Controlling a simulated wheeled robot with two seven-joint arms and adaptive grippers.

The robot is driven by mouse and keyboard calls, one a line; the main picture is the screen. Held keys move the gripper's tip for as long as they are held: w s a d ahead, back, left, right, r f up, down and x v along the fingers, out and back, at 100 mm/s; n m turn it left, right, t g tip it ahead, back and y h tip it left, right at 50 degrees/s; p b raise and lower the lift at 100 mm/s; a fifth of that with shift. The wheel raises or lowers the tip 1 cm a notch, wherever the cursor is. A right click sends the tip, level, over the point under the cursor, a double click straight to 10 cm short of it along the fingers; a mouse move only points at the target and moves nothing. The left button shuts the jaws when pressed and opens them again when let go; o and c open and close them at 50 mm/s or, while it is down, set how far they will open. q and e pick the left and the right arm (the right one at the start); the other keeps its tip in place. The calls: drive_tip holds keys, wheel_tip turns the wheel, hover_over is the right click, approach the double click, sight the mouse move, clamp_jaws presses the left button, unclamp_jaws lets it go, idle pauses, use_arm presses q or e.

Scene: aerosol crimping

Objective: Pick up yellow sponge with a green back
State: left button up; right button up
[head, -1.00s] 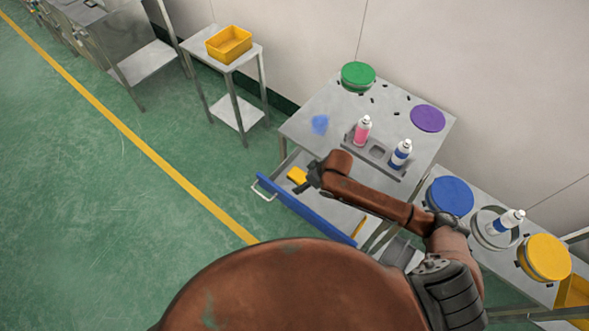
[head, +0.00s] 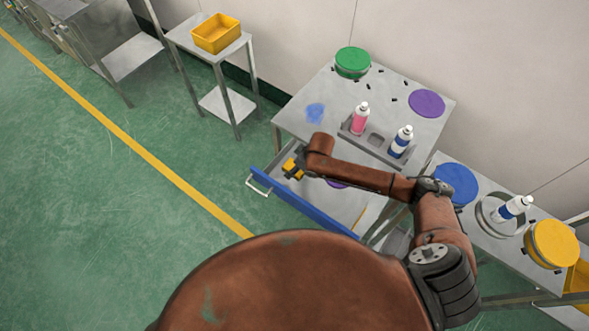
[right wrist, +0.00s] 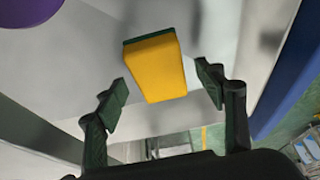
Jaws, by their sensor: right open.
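The yellow sponge with a green back (right wrist: 157,68) lies in the open drawer (head: 305,197) of the metal table. In the right wrist view its yellow side faces the camera and a thin dark green edge shows along its top. My right gripper (right wrist: 162,92) is open, with one finger to each side of the sponge's near end and gaps between. In the head view the sponge (head: 290,168) is partly hidden by my right gripper (head: 296,168). My left gripper is not in view.
The drawer has a blue front (head: 303,207) with a handle. A purple round item (head: 337,184) lies in the drawer behind my right arm. On the tabletop stand a pink can (head: 360,119), a blue-and-white can (head: 400,142) and a green round container (head: 352,62).

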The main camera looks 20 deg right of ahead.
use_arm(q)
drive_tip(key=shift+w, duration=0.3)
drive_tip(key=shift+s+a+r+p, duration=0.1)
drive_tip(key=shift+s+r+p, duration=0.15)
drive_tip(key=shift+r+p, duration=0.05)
use_arm(e)
drive_tip(key=shift+f, duration=0.2)
drive_tip(key=shift+c, duration=0.4)
drive_tip(key=c, duration=0.9)
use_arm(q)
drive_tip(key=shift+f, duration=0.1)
use_arm(e)
drive_tip(key=shift+o, duration=0.2)
